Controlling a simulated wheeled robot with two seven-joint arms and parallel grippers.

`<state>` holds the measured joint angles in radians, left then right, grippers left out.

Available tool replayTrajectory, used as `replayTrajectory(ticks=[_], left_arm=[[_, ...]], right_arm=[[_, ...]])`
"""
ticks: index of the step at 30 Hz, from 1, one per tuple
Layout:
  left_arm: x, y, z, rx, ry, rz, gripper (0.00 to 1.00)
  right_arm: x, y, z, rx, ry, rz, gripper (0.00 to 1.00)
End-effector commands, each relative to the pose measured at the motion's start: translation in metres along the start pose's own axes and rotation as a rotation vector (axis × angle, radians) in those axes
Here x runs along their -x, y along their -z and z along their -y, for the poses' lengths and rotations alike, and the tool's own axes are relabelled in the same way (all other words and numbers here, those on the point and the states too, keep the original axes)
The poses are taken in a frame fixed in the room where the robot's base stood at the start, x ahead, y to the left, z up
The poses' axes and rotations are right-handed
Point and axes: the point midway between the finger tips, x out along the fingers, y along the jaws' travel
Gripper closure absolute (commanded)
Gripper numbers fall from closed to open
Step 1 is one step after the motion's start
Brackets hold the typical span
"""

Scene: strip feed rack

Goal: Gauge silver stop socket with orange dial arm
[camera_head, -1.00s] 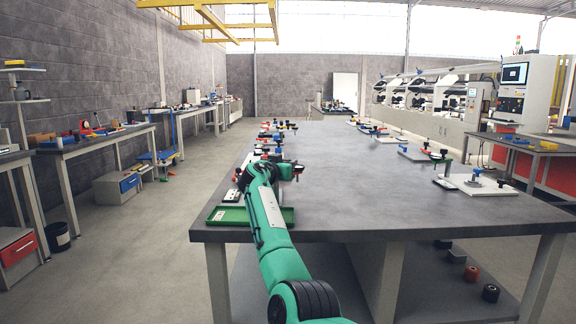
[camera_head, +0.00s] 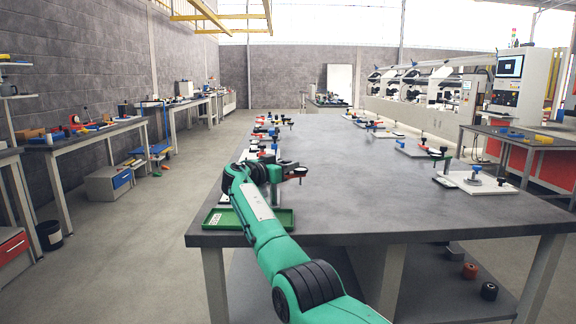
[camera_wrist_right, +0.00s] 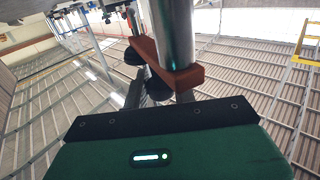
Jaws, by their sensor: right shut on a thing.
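My right gripper (camera_head: 298,172) is above the left part of the grey table, at the end of my green arm. A small red-orange piece (camera_head: 297,181) shows under its dark tip. In the right wrist view, an orange-brown bar (camera_wrist_right: 168,68) with dark round ends lies in front of the green and black gripper body, beside a silver cylinder (camera_wrist_right: 174,30). The gripper is shut on the orange dial arm, though the finger contact is hard to see. I cannot tell which fixture holds the silver stop socket. My left gripper is not in view.
A green tray (camera_head: 218,219) lies at the table's near left corner. Several small fixtures (camera_head: 268,128) line the left edge. A white plate (camera_head: 490,185) with a silver post and blue knob sits on the right. The middle of the table (camera_head: 370,180) is clear.

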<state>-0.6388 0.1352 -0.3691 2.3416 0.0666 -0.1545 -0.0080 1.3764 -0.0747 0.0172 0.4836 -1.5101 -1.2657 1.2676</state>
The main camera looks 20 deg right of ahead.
Motion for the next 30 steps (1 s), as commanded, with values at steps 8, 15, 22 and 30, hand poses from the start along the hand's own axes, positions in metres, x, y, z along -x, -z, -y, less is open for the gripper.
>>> replayTrajectory(ticks=[8,15,22,30], left_arm=[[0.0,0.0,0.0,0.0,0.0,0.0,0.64],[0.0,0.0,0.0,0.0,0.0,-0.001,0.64],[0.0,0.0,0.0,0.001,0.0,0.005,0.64],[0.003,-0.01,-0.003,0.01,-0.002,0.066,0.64]], right_arm=[[0.0,-0.001,0.0,0.001,-0.001,0.001,0.56],[0.0,-0.001,0.0,0.001,0.0,0.001,0.53],[0.012,-0.001,0.001,0.001,0.002,-0.001,0.53],[0.068,-0.001,0.001,0.0,0.003,0.002,0.53]])
